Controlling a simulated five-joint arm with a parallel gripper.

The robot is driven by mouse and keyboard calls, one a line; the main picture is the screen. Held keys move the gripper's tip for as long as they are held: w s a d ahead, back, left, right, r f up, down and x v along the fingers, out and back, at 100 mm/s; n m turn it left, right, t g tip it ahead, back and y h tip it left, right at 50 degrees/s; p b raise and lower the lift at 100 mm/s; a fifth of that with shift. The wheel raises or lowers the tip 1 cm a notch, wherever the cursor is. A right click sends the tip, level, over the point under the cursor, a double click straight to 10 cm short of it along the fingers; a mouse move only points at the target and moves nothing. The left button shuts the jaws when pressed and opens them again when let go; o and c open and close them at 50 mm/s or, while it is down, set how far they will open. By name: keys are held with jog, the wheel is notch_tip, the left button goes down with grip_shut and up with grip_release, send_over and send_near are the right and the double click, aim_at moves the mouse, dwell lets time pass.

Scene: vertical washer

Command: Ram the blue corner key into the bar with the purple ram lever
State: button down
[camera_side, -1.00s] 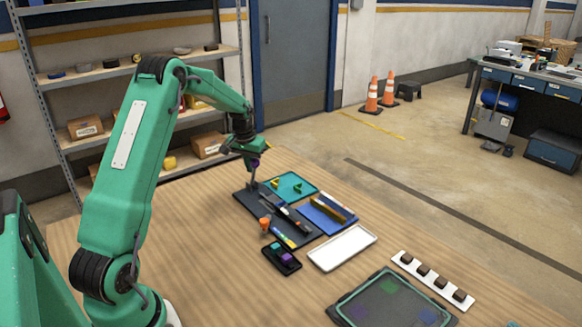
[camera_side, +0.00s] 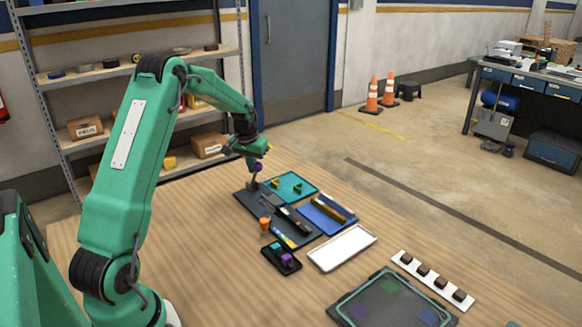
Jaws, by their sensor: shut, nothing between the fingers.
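My gripper (camera_side: 252,156) is shut and empty, low over the far left end of a dark board (camera_side: 248,203). The purple knob of the ram lever (camera_side: 257,167) shows right beside or against the fingertips; I cannot tell if they touch. A grey stem (camera_side: 252,184) stands below the knob at the board's far end. A long dark bar (camera_side: 292,218) lies along the board. The blue corner key is too small to make out for certain; the bar's far end is indistinct.
A teal tray (camera_side: 309,186) with small yellow and green pieces and a blue tray (camera_side: 313,218) lie right of the board. An orange-topped piece (camera_side: 264,224), a black tray with cubes (camera_side: 270,253) and a white tray (camera_side: 342,248) are nearer. The front left tabletop is clear.

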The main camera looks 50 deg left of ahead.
jog(key=shift+s+f, duration=0.1)
jog(key=shift+f, duration=0.05)
jog(key=a, duration=0.9)
dwell(1.3)
jog(key=shift+a, duration=0.1)
jog(key=shift+r, duration=0.2)
notch_tip(320, 180, up, 7)
jog(key=shift+f, duration=0.15)
dwell(1.0)
